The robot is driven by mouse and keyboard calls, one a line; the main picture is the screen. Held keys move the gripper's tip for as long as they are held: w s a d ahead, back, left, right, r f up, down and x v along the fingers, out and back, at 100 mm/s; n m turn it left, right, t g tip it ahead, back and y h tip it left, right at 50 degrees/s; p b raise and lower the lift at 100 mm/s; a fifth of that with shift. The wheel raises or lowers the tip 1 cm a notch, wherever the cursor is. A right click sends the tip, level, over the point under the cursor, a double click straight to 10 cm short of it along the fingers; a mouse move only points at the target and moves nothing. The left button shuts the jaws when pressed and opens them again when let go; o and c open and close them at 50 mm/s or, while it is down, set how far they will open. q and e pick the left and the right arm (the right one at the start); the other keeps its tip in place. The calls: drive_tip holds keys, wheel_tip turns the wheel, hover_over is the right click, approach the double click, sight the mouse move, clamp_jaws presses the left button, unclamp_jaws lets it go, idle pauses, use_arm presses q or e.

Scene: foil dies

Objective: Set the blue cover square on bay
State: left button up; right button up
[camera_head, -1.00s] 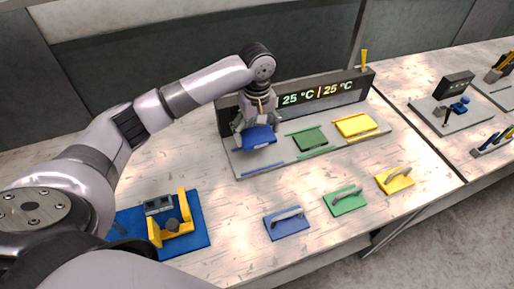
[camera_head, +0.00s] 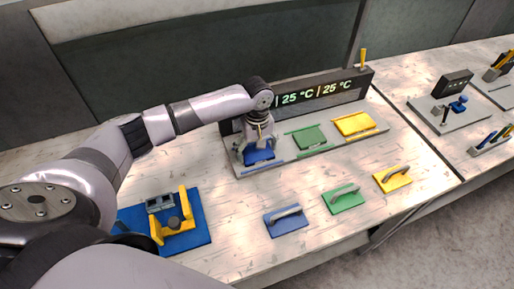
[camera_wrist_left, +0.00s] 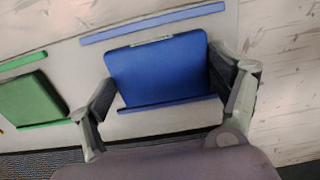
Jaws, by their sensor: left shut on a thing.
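The blue cover (camera_head: 258,156), a flat blue slab, is at the left bay of the grey base plate (camera_head: 240,172). My left gripper (camera_head: 260,143) points down over it and is shut on it. In the left wrist view the cover (camera_wrist_left: 160,68) lies between the two dark finger pads, between two blue rails. Its near edges look roughly parallel to the front blue rail (camera_wrist_left: 152,23), with a grey gap between them. I cannot tell whether its underside touches the bay. My right gripper is not in view.
Green (camera_head: 309,138) and yellow (camera_head: 353,124) slabs occupy the neighbouring bays. A dark temperature display (camera_head: 320,96) stands behind. Blue (camera_head: 283,222), green (camera_head: 341,200) and yellow (camera_head: 394,180) handled plates lie in front. A blue mat (camera_head: 200,235) with a yellow fixture is at left.

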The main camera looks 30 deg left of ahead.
sight(257, 153)
use_arm(q)
drive_tip(key=o, duration=1.1)
wheel_tip(257, 153, up, 12)
drive_tip(key=shift+r+b, duration=0.1)
drive_tip(key=shift+b, duration=0.8)
